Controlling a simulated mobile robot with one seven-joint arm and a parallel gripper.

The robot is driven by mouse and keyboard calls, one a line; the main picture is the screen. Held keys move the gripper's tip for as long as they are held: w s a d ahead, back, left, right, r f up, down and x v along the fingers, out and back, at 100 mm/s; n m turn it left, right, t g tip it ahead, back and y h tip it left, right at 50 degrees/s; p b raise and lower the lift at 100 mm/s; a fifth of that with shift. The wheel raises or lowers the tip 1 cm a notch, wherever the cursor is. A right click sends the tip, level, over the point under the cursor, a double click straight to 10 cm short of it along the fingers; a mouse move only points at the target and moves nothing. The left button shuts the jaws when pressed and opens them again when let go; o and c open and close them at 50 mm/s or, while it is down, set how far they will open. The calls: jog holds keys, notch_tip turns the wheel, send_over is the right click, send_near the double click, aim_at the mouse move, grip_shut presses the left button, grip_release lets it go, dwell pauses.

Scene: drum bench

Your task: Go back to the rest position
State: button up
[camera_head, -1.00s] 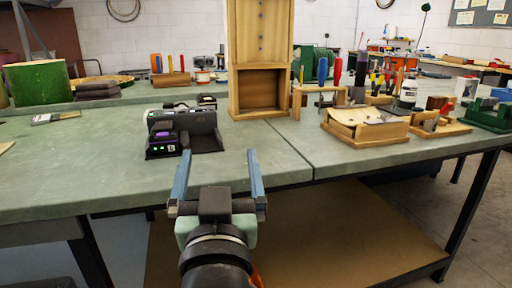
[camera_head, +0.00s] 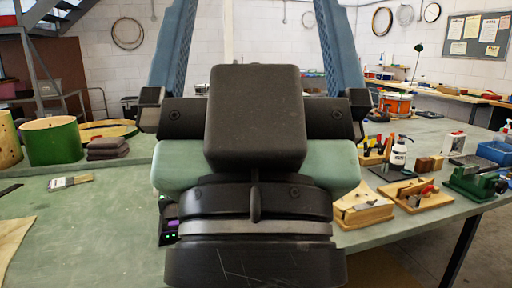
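My gripper (camera_head: 256,45) fills the middle of the head view, very close to the camera and raised above the bench. Its two blue fingers stand wide apart and run out of the top of the picture, so the tips are cut off. Nothing shows between the fingers, only the back wall. The gripper body hides the middle of the bench, including the wooden cabinet and most of the small black device (camera_head: 168,222), whose lit edge shows at left.
The green bench top (camera_head: 110,235) is open at left, with a brush (camera_head: 70,182) on it. A green drum shell (camera_head: 52,141) stands farther back. At right are a wooden box (camera_head: 362,208), a white bottle (camera_head: 398,155) and a green vise (camera_head: 475,180).

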notch_tip(320, 180, up, 17)
jog(key=p, duration=1.5)
jog(key=shift+r, duration=0.15)
